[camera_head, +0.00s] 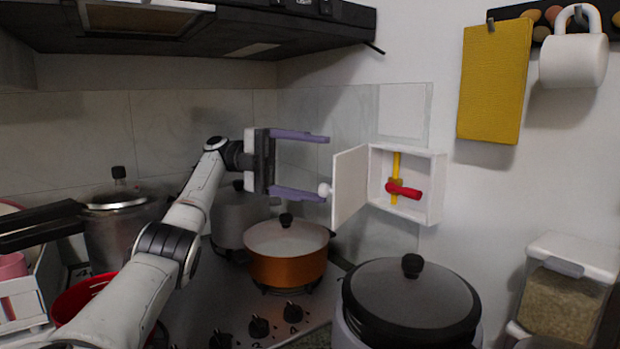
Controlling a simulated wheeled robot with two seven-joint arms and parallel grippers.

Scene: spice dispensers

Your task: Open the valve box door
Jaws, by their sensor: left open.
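The white valve box (436,188) is fixed to the wall right of centre. Its white door (350,185) is swung open to the left, and a round white knob (324,190) sticks out from the door's outer face. Inside the box are a yellow pipe (396,165) and a red valve handle (405,191). My left gripper (326,168) is open, with its two purple fingers pointing right. The fingertips are close to the knob and door's left edge. I cannot tell whether they touch. My right gripper is not in view.
Below are an orange pot (288,266) on the stove and a large lidded cooker (412,300). A range hood (200,30) hangs above. A yellow cloth (495,80) and a white mug (573,60) hang at the right, above a spice dispenser (560,303).

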